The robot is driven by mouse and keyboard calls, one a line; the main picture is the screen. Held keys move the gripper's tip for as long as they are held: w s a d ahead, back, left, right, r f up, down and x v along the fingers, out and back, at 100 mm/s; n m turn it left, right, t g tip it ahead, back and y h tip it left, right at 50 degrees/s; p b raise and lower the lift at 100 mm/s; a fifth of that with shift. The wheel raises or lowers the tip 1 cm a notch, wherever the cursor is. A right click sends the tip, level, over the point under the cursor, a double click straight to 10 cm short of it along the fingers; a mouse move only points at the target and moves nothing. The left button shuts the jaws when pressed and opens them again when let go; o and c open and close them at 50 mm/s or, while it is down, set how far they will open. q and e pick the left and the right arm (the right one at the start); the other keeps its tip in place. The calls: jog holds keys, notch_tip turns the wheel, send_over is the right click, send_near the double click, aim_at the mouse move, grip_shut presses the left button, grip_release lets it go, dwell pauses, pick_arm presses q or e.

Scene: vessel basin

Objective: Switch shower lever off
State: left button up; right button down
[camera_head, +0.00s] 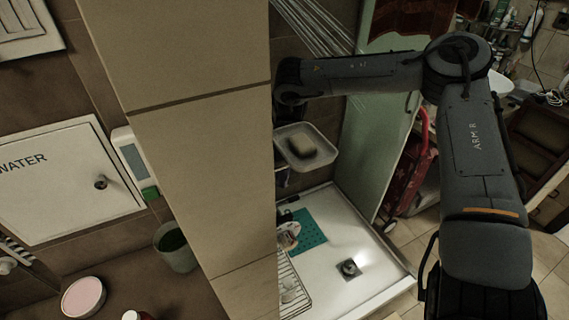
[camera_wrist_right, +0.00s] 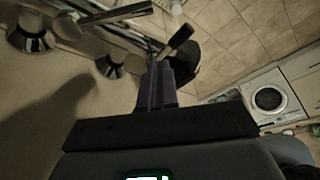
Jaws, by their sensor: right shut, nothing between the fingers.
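The shower fitting (camera_wrist_right: 88,35) is a chrome bar with round wall flanges at the upper left of the right wrist view. A flat, lever-like handle (camera_wrist_right: 118,13) sticks out from it at the top. A second, darker handle-like piece (camera_wrist_right: 176,42) lies just beyond my fingertips; I cannot tell which is the shower lever. My right gripper (camera_wrist_right: 160,66) is shut and empty, close to the fitting; contact cannot be told. In the head view the fitting and my right fingertips are hidden behind the tiled pillar. Water streams (camera_head: 315,24) fall at the top. My left gripper is out of view.
The tiled pillar (camera_head: 205,160) stands left of my right wrist. A soap dish (camera_head: 306,150) hangs below my right forearm. The shower tray (camera_head: 345,225) lies below, with a green glass panel (camera_head: 368,150) at its right. A washing machine (camera_wrist_right: 270,100) stands at the right.

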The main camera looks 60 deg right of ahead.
jog(key=shift+w+d+f+p, duration=0.15)
jog(key=shift+d+f, duration=0.3)
jog(key=shift+f, duration=0.25)
jog(key=shift+d+f+p, duration=0.1)
jog(key=shift+d+f, duration=0.3)
jog(key=shift+f, duration=0.35)
jog(key=shift+w+d+f+p, duration=0.15)
jog(key=shift+d+f, duration=0.3)
jog(key=shift+f, duration=0.25)
jog(key=shift+s, duration=0.1)
